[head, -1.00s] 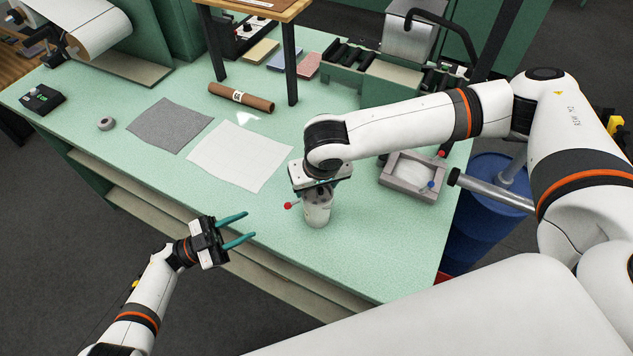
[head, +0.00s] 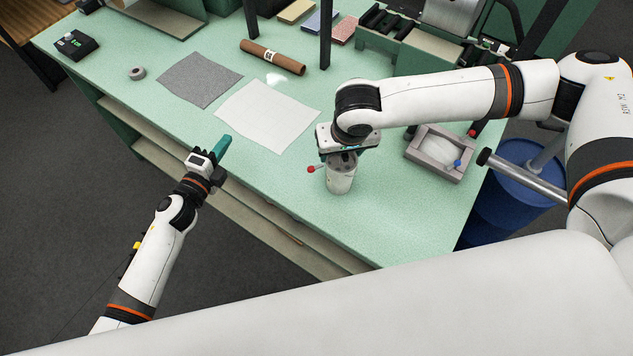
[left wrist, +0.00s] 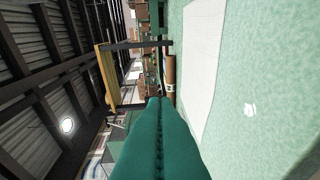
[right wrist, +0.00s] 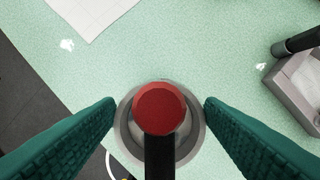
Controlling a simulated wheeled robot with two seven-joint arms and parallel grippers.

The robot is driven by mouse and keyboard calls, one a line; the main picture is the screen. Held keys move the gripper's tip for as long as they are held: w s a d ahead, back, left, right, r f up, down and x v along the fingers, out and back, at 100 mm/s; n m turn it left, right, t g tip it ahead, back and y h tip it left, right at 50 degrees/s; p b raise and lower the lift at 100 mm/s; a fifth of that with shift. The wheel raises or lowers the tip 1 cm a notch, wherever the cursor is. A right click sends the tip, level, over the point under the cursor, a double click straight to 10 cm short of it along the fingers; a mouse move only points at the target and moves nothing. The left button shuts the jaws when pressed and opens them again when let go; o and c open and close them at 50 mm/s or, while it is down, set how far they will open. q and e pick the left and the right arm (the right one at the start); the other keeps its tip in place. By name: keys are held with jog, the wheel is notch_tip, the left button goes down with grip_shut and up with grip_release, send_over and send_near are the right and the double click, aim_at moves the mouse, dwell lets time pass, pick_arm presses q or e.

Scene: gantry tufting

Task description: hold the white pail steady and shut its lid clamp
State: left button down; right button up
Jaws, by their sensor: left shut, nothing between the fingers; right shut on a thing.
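The white pail (head: 341,181) stands upright on the green table near its front edge. A clamp lever with a red knob (head: 311,169) sticks out at its left. In the right wrist view the red knob (right wrist: 160,108) and its dark handle cover the middle of the grey lid. My right gripper (right wrist: 160,112) is around the pail from above, shut on it with one finger at each side. In the head view its fingers are mostly hidden. My left gripper (head: 222,146) is shut and empty at the table's front edge, left of and apart from the pail.
A grey open box (head: 440,158) with red and blue knobs stands right of the pail. A white sheet (head: 267,116), a grey sheet (head: 200,79) and a brown roll (head: 272,57) lie behind. The table between my left gripper and the pail is clear.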

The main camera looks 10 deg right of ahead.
pick_arm(q)
jog(key=s+d+f+m+y, duration=0.1)
jog(key=s+d, duration=0.2)
jog(key=s, duration=0.2)
jog(key=s+d+f+m+y, duration=0.1)
jog(key=s+d, duration=0.2)
jog(key=s, duration=0.2)
jog(key=s+d+f+m+y, duration=0.1)
jog(key=s+d, duration=0.2)
jog(key=s, duration=0.2)
jog(key=shift+d+g, duration=0.3)
jog(key=shift+d, duration=0.05)
jog(key=s+d+r, duration=0.2)
jog(key=s+d, duration=0.1)
jog(key=s, duration=0.3)
jog(key=s+d+r+y, duration=0.1)
jog(key=s+d+r, duration=0.1)
jog(key=s+d, duration=0.2)
jog(key=shift+s+d+r+m, duration=0.2)
jog(key=shift+s+m, duration=0.2)
jog(key=shift+s, duration=0.6)
